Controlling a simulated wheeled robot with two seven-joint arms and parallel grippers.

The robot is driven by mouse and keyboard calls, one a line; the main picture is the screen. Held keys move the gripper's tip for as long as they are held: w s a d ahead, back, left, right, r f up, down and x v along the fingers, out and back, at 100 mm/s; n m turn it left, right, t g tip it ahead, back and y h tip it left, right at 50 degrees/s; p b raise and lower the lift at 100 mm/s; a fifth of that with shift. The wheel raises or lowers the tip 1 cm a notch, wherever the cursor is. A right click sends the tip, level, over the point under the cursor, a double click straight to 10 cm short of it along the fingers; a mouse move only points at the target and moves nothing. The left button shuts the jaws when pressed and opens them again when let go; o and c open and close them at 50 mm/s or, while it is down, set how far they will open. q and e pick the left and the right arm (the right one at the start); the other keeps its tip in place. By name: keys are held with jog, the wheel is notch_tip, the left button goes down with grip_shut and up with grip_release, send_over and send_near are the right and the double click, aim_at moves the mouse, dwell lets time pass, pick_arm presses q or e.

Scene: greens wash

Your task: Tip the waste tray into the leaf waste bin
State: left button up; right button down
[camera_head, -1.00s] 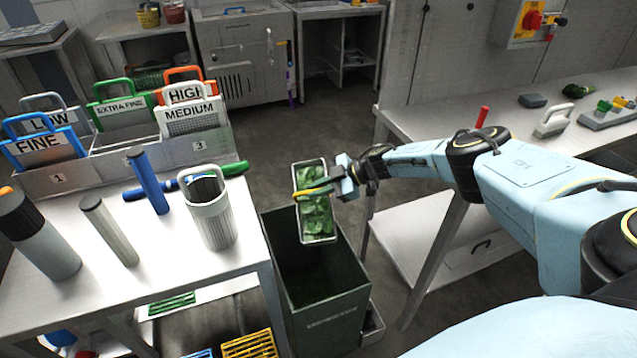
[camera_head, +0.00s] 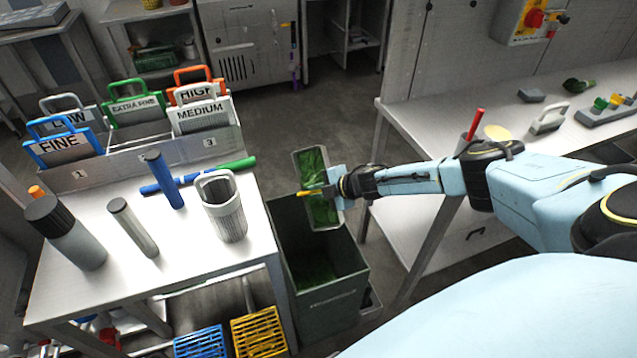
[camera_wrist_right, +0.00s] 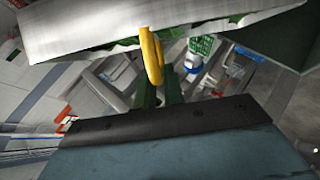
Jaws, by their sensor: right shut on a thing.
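The waste tray (camera_head: 299,165) is a grey metal tray with green leaves (camera_head: 322,212) in it. My right gripper (camera_head: 312,192) is shut on it and holds it tilted above the bin. In the right wrist view the tray's grey side (camera_wrist_right: 120,22) crosses the top, with leaves at its edge and the yellow fingertip (camera_wrist_right: 152,55) against it. The leaf waste bin (camera_head: 330,308) is a dark green open box on the floor between the tables. Green leaves (camera_head: 318,272) show inside it. My left gripper is not in view.
The left table (camera_head: 120,270) holds a grey cup (camera_head: 225,208), a grey bottle (camera_head: 65,235), cylinders and labelled plates in a rack. The right bench (camera_head: 440,125) stands close to my right arm. Blue (camera_head: 200,342) and yellow (camera_head: 258,332) baskets sit low beside the bin.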

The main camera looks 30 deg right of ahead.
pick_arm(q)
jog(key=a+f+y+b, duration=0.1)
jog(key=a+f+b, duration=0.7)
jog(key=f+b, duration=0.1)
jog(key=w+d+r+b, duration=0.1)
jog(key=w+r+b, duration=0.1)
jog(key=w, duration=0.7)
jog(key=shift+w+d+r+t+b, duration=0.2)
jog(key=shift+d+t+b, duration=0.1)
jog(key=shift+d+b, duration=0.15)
pick_arm(e)
jog(key=shift+s+a+f+n+t+h, duration=0.1)
jog(key=shift+a+f+n+t+h, duration=0.1)
jog(key=shift+f+n+t+h, duration=0.5)
jog(key=shift+s+a+f+n+t+h, duration=0.2)
jog(key=shift+f+n+t+h, duration=0.25)
jog(key=shift+n+t+h, duration=0.4)
jog(key=shift+s+a+f+n+t+h, duration=0.1)
jog(key=shift+a+f+n+t+h, duration=0.15)
jog(key=shift+f+n+t+h, duration=0.55)
jog(key=shift+r, duration=0.25)
